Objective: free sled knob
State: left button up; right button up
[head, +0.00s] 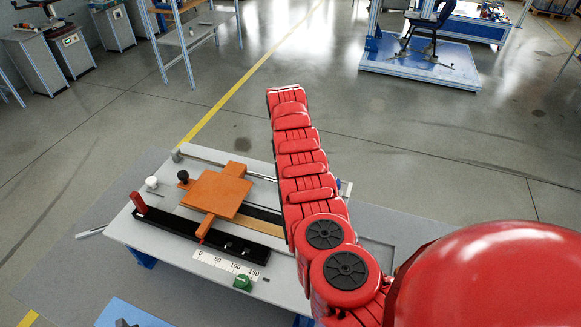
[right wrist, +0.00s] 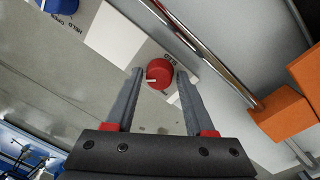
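The red sled knob (right wrist: 160,74), with a white pointer line, sits on a panel beside a label that seems to read SLED. My right gripper (right wrist: 160,75) is open, its two fingers on either side of the knob with small gaps visible. I cannot tell whether the fingertips are level with the knob. In the head view my red right arm hides this knob and the gripper. The orange sled (head: 218,193) lies on the grey table (head: 130,229); an orange part also shows at the right of the wrist view (right wrist: 282,113). My left gripper is not in view.
A blue knob (right wrist: 62,4) is at the wrist view's top left, and a metal rod (right wrist: 231,75) runs close by on the right. On the table are a black rail (head: 205,235) with a red handle (head: 139,203), a green knob (head: 242,282) and a scale (head: 228,266).

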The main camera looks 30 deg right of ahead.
grip_shut()
